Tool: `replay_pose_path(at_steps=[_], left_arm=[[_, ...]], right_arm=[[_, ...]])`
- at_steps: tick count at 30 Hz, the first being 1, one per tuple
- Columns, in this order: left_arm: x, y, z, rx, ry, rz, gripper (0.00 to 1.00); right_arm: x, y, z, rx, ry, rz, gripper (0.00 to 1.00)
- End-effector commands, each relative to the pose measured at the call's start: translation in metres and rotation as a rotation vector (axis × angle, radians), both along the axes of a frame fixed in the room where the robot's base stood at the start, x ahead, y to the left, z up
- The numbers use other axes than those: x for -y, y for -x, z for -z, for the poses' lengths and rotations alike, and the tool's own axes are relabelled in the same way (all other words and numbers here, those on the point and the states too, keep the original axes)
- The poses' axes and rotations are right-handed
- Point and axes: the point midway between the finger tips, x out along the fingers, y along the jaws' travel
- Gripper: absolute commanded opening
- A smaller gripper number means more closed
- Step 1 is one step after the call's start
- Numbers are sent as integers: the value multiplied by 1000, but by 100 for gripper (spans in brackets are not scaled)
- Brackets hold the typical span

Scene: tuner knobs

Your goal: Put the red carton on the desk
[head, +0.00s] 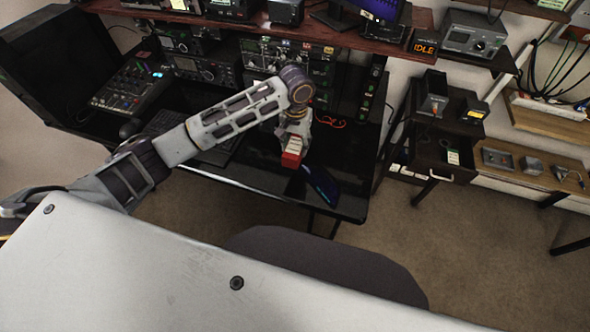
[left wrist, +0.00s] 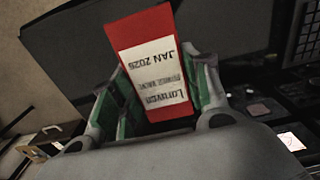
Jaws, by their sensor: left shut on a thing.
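The red carton (head: 291,153) shows in the head view just over the black desk (head: 345,160), near its front edge. In the left wrist view the red carton (left wrist: 155,62) is tilted and has a white label with dark print. My left gripper (left wrist: 158,95) has a finger on each side of the carton and is shut on it. In the head view my left gripper (head: 293,140) reaches down over the desk, with the carton at its tips. I cannot tell whether the carton touches the desk top. My right gripper is not in view.
A keyboard (head: 215,148) lies left of the carton, and a dark flat device with a lit screen (head: 322,185) lies to its right. Radio sets (head: 190,68) stand along the back under a shelf (head: 390,42). A chair (head: 320,260) is in front of the desk.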

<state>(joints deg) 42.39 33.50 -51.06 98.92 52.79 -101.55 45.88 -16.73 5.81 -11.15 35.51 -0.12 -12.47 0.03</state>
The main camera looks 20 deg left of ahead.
Motion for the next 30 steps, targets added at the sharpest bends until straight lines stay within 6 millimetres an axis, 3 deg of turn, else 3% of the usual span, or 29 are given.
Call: replay_pose_path(at_steps=[15,30], left_arm=[[0,0,57,-1,-1,1,19],[0,0,65,-1,-1,0,19]], right_arm=[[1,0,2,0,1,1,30],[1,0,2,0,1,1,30]])
